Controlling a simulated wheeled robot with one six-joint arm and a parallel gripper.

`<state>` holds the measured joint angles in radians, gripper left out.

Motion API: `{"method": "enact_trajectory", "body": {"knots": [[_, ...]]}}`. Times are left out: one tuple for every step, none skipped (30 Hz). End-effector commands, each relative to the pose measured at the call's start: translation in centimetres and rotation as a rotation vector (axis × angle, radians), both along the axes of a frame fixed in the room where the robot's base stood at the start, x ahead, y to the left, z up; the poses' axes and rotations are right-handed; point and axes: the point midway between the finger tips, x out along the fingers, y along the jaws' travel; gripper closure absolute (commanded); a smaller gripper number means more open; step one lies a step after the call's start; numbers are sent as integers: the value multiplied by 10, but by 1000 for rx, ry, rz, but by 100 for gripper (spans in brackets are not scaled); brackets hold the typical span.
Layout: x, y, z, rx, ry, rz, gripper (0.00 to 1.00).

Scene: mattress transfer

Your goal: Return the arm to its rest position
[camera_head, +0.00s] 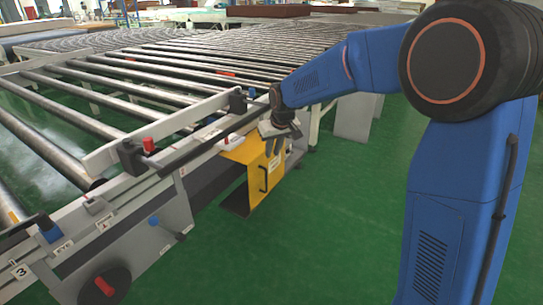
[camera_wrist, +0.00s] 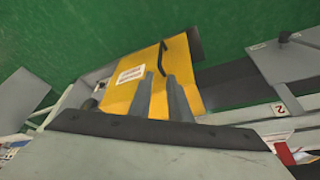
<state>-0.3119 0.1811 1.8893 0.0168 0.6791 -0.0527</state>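My blue arm reaches in from the right in the head view. My gripper (camera_head: 279,130) hangs beside the conveyor's side, close to a yellow panel (camera_head: 252,165) with a dark handle. In the wrist view, the two grey fingers of my gripper (camera_wrist: 160,76) stand apart with yellow showing between them, and they hold nothing. The yellow panel also shows behind them in the wrist view (camera_wrist: 195,95), with a white label and the dark handle. I cannot tell whether the fingers touch the panel.
A roller conveyor (camera_head: 120,98) fills the left and back. Its near side carries red and blue knobs, and a red rotary switch (camera_head: 104,287). A grey cabinet (camera_head: 355,117) stands behind my arm. The green floor (camera_head: 300,245) in front is clear.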

Motion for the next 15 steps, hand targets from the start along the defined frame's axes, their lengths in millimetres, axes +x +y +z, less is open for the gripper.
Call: {"method": "enact_trajectory", "body": {"knots": [[0, 0, 1, 0, 0, 0, 83], [-1, 0, 2, 0, 0, 0, 83], [-1, 0, 2, 0, 0, 0, 83], [-1, 0, 2, 0, 0, 0, 83], [-1, 0, 2, 0, 0, 0, 83], [-1, 0, 2, 0, 0, 0, 83], [-1, 0, 2, 0, 0, 0, 83], [-1, 0, 2, 0, 0, 0, 83], [-1, 0, 1, 0, 0, 0, 83], [-1, 0, 2, 0, 0, 0, 83], [-1, -1, 2, 0, 0, -1, 83], [-3, -3, 4, 0, -1, -2, 83], [-5, -5, 6, 0, -2, -4, 83], [-8, -8, 8, 1, -2, -8, 83], [-14, -12, 11, 0, -2, -12, 83]]}}
